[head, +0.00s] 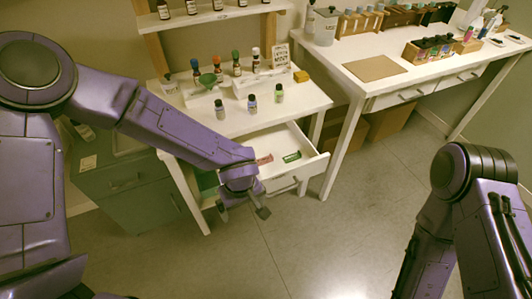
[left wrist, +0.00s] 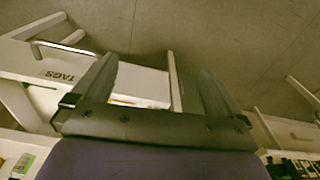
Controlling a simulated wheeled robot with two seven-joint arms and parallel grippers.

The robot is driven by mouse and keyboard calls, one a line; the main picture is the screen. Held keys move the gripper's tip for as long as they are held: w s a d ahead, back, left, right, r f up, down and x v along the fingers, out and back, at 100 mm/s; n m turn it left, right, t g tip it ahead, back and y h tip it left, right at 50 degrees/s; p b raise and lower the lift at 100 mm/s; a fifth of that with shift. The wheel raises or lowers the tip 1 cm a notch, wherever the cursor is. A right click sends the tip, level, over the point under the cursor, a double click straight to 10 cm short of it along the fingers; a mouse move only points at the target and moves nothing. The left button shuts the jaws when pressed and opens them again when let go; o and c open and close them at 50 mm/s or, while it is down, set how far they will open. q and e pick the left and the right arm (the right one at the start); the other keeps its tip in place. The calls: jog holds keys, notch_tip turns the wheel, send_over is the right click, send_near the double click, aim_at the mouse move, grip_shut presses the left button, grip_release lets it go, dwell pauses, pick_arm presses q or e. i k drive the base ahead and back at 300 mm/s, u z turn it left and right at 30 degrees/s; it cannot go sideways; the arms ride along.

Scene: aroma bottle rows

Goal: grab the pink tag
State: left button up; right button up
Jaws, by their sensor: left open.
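A pink-red tag (head: 264,159) lies in the open white drawer (head: 311,168) of the left table, just beyond my left wrist in the head view. A green tag (head: 291,157) lies to its right in the same drawer. My left gripper (head: 243,211) is open and empty, its fingers pointing down at the drawer's front left side. I cannot make out the pink tag there. My right arm shows at the right, but its gripper is out of view.
A second white table (head: 420,70) at the right holds bottle racks and a brown board (head: 371,68). The floor (head: 330,235) in front is clear.

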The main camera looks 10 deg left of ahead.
aim_at(268, 158)
jog(key=i, duration=0.85)
